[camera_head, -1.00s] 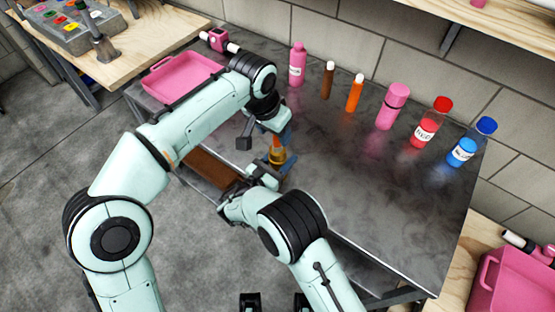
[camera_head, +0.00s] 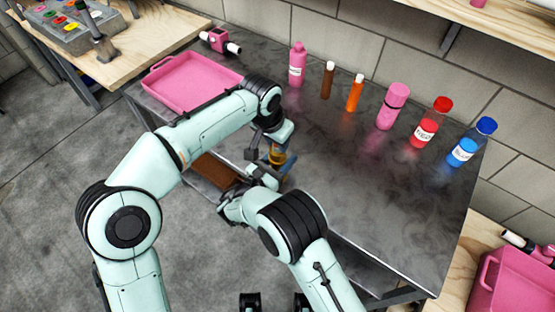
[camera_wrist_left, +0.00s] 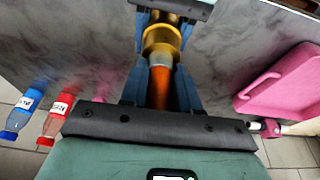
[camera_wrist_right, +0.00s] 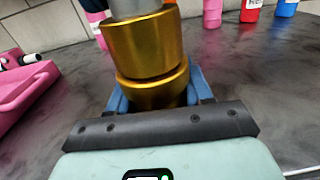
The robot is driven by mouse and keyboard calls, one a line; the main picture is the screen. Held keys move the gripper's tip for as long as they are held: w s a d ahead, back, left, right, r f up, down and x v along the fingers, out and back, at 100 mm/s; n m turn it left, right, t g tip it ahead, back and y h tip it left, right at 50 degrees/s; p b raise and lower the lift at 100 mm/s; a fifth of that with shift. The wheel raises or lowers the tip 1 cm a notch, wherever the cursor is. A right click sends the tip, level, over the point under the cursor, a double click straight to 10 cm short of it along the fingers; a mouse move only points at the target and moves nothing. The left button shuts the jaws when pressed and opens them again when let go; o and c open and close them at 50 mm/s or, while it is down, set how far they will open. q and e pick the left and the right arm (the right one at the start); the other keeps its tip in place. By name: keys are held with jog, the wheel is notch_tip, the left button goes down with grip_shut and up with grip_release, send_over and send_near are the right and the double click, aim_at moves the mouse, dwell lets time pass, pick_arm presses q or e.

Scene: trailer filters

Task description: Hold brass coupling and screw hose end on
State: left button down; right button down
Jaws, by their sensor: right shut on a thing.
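The brass coupling (camera_wrist_right: 150,60) stands between the blue fingers of my right gripper (camera_wrist_right: 160,92), which is shut on it. The brass also shows in the left wrist view (camera_wrist_left: 162,38) and small in the head view (camera_head: 277,158). An orange hose end with a grey collar (camera_wrist_left: 160,80) is in line with the brass, its collar against or very near it. My left gripper (camera_wrist_left: 160,88) has its fingers on both sides of the hose; whether they press on it is unclear. In the head view my left gripper (camera_head: 275,140) is above my right gripper (camera_head: 268,176).
A pink tray (camera_head: 190,82) lies at the table's far left. Several bottles stand along the back, among them pink (camera_head: 297,65), orange (camera_head: 355,94), red-capped (camera_head: 432,122) and blue-capped (camera_head: 472,143). The dark table (camera_head: 390,210) is clear at front right.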

pick_arm(q)
jog(key=m+g, duration=0.1)
jog(key=m, duration=0.3)
jog(key=shift+m+h, duration=0.4)
jog(key=c, duration=0.8)
grip_release()
jog(key=shift+o, duration=0.2)
jog(key=v, duration=1.2)
jog(key=shift+s, duration=0.15)
pick_arm(e)
jog(key=shift+c, duration=2)
grip_release()
